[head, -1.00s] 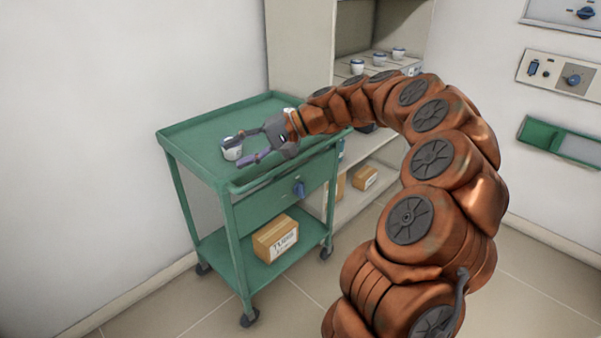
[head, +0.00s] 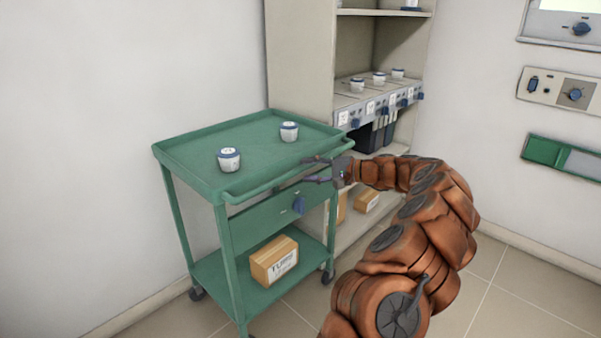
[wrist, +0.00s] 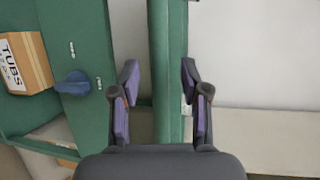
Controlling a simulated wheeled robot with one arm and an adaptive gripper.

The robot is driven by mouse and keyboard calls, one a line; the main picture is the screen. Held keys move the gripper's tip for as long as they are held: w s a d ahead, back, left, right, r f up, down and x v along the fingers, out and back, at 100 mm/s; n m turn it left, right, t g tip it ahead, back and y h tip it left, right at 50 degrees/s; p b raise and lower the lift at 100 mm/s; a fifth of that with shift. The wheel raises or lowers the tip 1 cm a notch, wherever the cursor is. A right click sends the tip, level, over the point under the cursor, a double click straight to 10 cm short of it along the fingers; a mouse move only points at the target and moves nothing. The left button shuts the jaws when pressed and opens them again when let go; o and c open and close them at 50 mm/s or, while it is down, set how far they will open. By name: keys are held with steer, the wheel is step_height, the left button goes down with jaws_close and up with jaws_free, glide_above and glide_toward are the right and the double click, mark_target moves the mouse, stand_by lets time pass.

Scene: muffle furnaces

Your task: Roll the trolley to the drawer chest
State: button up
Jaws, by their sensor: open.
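The green trolley (head: 190,158) stands against the left wall, in front of a beige shelf cabinet. Two white jars with blue-grey lids, a front one (head: 229,160) and a rear one (head: 289,131), stand on its top tray. My gripper (head: 305,170) is open at the trolley's right front side, level with the handle rail (head: 262,184). In the wrist view the rail (wrist: 168,70) runs between the two open fingers (wrist: 160,95). Whether the fingers touch it cannot be told. I make out no drawer chest.
The trolley has a drawer with a blue knob (head: 298,205) and a lower shelf with a cardboard box (head: 275,260). The shelf cabinet (head: 300,70) holds jars and boxes behind it. Control panels hang on the right wall. Tiled floor (head: 490,290) is free at the right.

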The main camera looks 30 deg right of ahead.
mark_target(304, 170)
steer(key=shift+x, duration=1.65)
jaws_close()
